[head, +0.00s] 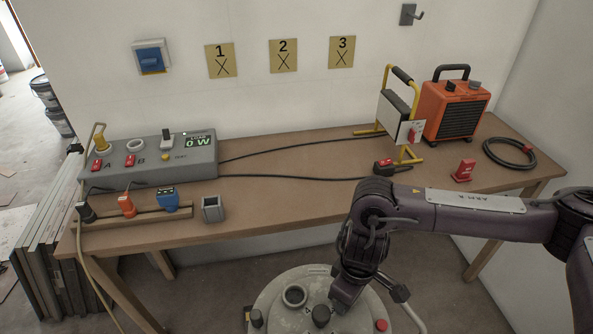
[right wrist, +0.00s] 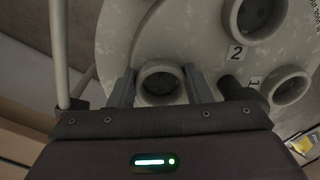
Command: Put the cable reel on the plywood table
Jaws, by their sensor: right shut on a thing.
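The cable reel (head: 285,310) is a pale grey speckled disc with sockets, dark knobs and a red button, at the bottom middle of the head view in front of the plywood table (head: 300,203). My right arm reaches down over it. In the right wrist view, my right gripper (right wrist: 158,88) has one finger on each side of a round socket collar on the cable reel (right wrist: 190,50) and is shut on it. I cannot tell whether the reel touches the floor. My left gripper is not in view.
A grey power box (head: 150,158) and small plugs crowd the table's left. A yellow-framed heater (head: 395,105), an orange heater (head: 455,110), a black cable coil (head: 510,153) and red items stand at the right. The middle front is mostly clear.

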